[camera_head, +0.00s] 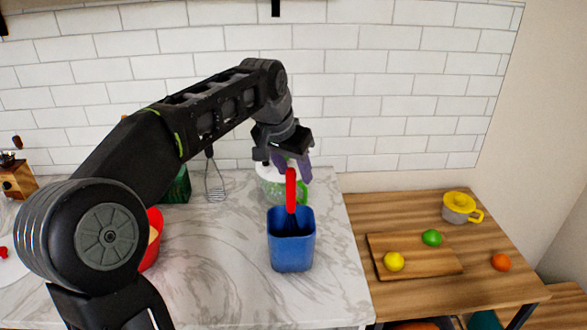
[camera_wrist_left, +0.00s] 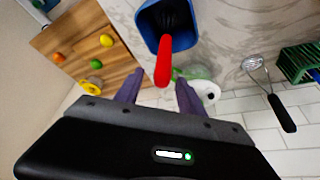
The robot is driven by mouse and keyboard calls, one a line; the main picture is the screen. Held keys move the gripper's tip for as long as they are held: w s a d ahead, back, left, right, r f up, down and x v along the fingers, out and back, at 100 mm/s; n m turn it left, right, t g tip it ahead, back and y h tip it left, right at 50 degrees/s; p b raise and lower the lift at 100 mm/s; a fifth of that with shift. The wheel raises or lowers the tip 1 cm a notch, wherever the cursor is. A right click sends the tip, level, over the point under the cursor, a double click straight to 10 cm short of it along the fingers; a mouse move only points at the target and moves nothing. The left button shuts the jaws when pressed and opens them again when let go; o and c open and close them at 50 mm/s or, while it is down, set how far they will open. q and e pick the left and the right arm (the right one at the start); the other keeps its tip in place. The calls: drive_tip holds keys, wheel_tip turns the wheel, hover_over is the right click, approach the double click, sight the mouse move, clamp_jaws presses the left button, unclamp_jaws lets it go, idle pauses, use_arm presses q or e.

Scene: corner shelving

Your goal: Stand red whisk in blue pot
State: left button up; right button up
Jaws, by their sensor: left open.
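The blue pot (camera_head: 291,252) stands upright on the marble counter. The red whisk (camera_head: 291,188) stands in it, red handle up and its head down inside the pot; the pot's walls hide most of the head. In the left wrist view the red handle (camera_wrist_left: 164,62) points from the blue pot (camera_wrist_left: 185,42) toward my gripper. My left gripper (camera_head: 291,166) is open, just above and behind the handle's top. Its purple fingers (camera_wrist_left: 159,92) are spread either side of the handle's line, with no visible contact. My right gripper is in neither view.
A red container (camera_head: 153,240) is partly behind my arm. The wooden table (camera_head: 480,265) at right holds a cutting board (camera_head: 415,266). The counter's front right is clear.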

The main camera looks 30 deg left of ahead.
use_arm(q)
drive_tip(key=shift+r, duration=0.15)
drive_tip(key=v, duration=0.7)
drive_tip(key=shift+s+r, duration=0.2)
drive_tip(key=shift+r, duration=0.05)
idle(1.0)
